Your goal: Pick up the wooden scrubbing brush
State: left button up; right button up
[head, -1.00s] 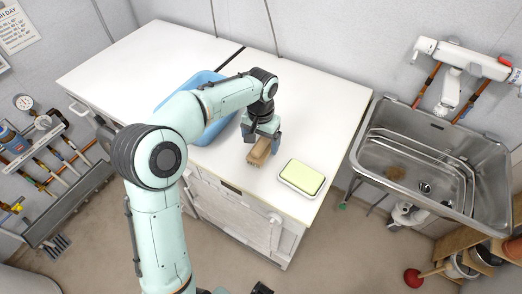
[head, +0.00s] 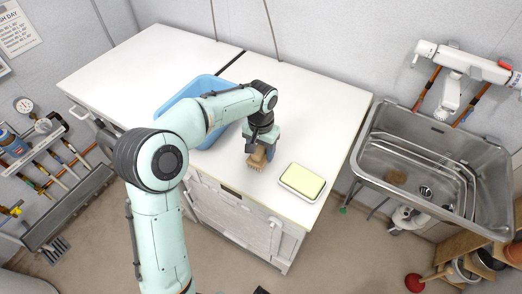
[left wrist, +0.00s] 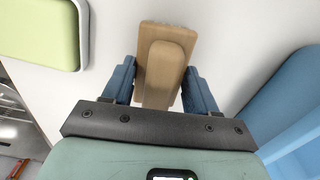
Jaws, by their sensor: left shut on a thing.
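The wooden scrubbing brush (head: 257,159) is tan, with bristles showing at its lower edge in the head view. My left gripper (head: 259,147) is shut on it from above, near the front edge of the white counter. In the left wrist view the brush (left wrist: 165,65) lies between the two blue fingers of the left gripper (left wrist: 161,88), its raised wooden handle block toward the camera. Whether the bristles still touch the counter is hard to tell. My right gripper is not in view.
A yellow-green sponge in a white dish (head: 302,181) sits just right of the brush. A blue tub (head: 197,98) stands behind and left, partly behind my arm. A metal sink (head: 420,160) is at the right. The back of the white counter (head: 320,100) is clear.

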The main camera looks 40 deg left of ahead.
aim_at(261, 147)
pick_arm(q)
notch_tip(261, 147, up, 20)
jog(key=p, duration=0.4)
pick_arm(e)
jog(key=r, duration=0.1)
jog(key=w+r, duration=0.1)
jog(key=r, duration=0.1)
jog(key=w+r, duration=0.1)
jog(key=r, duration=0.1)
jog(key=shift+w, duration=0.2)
pick_arm(q)
jog(key=shift+f, duration=0.1)
jog(key=shift+o, duration=0.8)
